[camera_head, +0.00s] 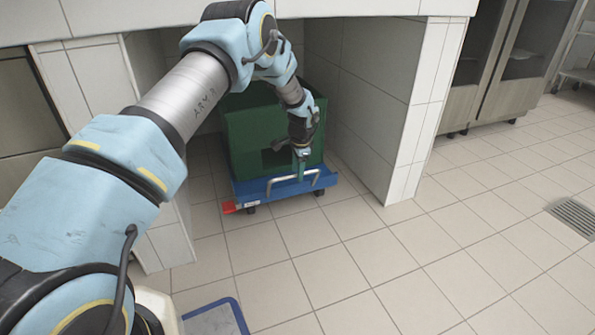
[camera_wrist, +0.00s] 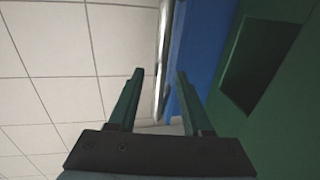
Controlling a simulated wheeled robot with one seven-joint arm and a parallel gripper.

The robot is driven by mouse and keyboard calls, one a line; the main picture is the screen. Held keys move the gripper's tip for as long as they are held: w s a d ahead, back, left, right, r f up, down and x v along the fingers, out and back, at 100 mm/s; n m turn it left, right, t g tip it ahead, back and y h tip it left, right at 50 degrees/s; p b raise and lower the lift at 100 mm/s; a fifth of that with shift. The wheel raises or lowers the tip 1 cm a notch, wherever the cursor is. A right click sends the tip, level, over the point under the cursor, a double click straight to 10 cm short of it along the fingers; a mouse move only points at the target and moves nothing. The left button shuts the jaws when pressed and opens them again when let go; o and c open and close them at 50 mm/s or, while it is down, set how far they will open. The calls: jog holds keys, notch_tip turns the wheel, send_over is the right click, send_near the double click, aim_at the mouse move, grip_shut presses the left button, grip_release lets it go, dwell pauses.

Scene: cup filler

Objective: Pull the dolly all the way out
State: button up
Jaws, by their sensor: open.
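The blue dolly (camera_head: 253,192) stands on the tiled floor in the alcove under the counter, with a green crate (camera_head: 240,145) on it. A silver bar handle (camera_head: 322,187) runs along its front edge. My gripper (camera_head: 300,172) is at the dolly's front, close to the handle. In the wrist view my gripper (camera_wrist: 158,75) is open, with its two green fingers apart. The handle (camera_wrist: 161,60) lies between or just beyond the fingertips, beside the blue dolly edge (camera_wrist: 200,50); I cannot tell whether they touch. The dolly's rear is hidden.
White tiled walls (camera_head: 400,150) close in the alcove on both sides. A red tag (camera_head: 229,207) is at the dolly's front left corner. The floor (camera_head: 370,255) in front is clear. Steel cabinets (camera_head: 495,60) stand at the right, and a floor drain (camera_head: 575,214) lies far right.

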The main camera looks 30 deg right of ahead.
grip_shut()
dwell(1.3)
